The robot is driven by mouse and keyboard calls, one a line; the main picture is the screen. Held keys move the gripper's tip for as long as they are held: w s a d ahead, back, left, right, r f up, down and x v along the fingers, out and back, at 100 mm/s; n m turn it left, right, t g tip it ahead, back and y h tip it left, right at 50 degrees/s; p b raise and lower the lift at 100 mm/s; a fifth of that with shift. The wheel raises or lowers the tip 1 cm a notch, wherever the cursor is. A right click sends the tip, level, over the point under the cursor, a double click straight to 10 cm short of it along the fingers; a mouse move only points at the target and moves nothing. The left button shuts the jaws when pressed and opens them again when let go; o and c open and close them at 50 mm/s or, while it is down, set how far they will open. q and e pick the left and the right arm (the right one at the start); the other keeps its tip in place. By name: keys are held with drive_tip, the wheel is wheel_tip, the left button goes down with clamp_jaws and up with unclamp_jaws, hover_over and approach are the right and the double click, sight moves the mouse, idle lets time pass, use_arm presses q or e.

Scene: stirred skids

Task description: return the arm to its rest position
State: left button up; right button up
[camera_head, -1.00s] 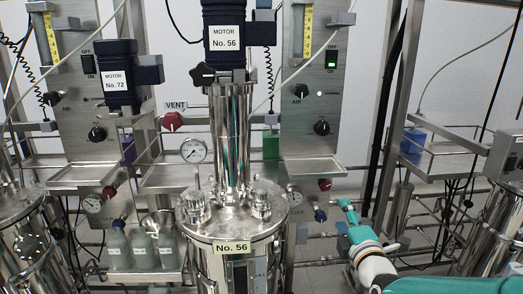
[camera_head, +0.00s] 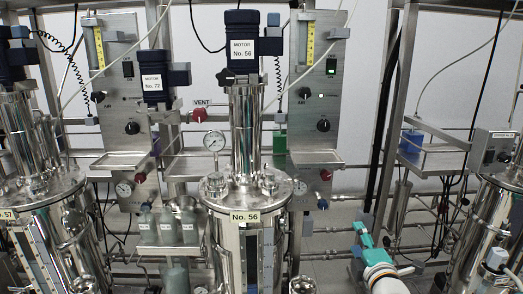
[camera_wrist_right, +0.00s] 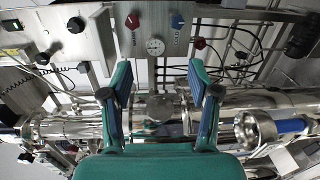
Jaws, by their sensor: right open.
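My right arm (camera_head: 385,281) is white and teal and comes in from the lower right of the head view. Its teal gripper (camera_head: 366,241) is held in front of the rack, to the right of the No. 56 vessel and apart from it. In the right wrist view the two fingers of the gripper (camera_wrist_right: 159,82) stand wide apart with nothing between them. The steel piping and panel behind them look turned on their side. My left gripper is not in view.
The steel No. 56 vessel (camera_head: 246,200) with its dark motor (camera_head: 244,45) stands in the centre. Another vessel (camera_head: 62,215) is at left and one (camera_head: 495,235) at right. Several bottles (camera_head: 168,227) stand on a rack at centre left. Floor shows between the centre and right vessels.

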wheel_tip(320, 180, down, 15)
drive_tip(key=s+a+g, duration=0.2)
drive_tip(key=a+g, duration=0.1)
drive_tip(key=s+a+f+m+g+y, duration=0.1)
drive_tip(key=s+a+f+m+g, duration=0.2)
drive_tip(key=s+f, duration=0.55)
drive_tip(key=s+a+f+m+g+y, duration=0.1)
drive_tip(key=s+f+m+g, duration=0.4)
drive_tip(key=f, duration=0.6)
drive_tip(key=s+a+f+m+g+y, duration=0.1)
drive_tip(key=s+a+f+m+g, duration=0.15)
drive_tip(key=s+m, duration=0.5)
drive_tip(key=s+a+f+m+g+y, duration=0.1)
drive_tip(key=s+a+f+m+g, duration=0.25)
drive_tip(key=s, duration=0.75)
wheel_tip(320, 180, up, 17)
drive_tip(key=d+m+p, duration=0.1)
drive_tip(key=m+p, duration=0.1)
drive_tip(key=p, duration=1.5)
drive_tip(key=shift+d+t, duration=0.15)
drive_tip(key=shift+t, duration=0.15)
drive_tip(key=shift+w, duration=0.1)
